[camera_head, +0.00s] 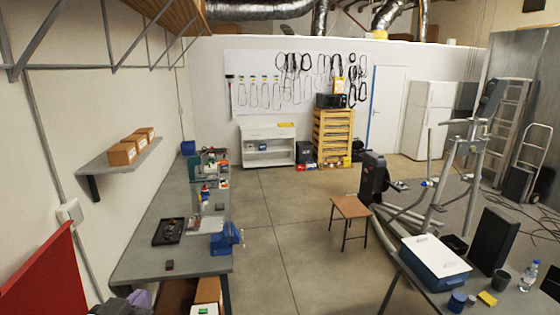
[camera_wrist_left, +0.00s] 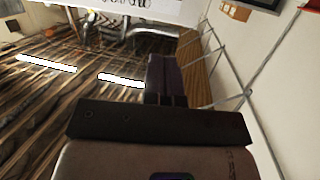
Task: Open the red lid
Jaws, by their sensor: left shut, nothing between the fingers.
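A large flat red panel (camera_head: 45,278) stands tilted at the lower left of the head view, against the left wall. It is cut off by the picture's edge, and I cannot tell whether it is the red lid or what it is joined to. My left gripper (camera_head: 138,299) is low in the head view, right of the red panel and in front of the workbench's near end. In the left wrist view my left gripper (camera_wrist_left: 166,78) is shut and empty. My right gripper is not in view.
A grey workbench (camera_head: 140,266) runs along the left wall with a black tray (camera_head: 169,231) and a blue vise (camera_head: 225,240). A shelf (camera_head: 112,168) with cardboard boxes is above it. A wooden stool (camera_head: 350,207) stands mid-room. The floor between bench and stool is clear.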

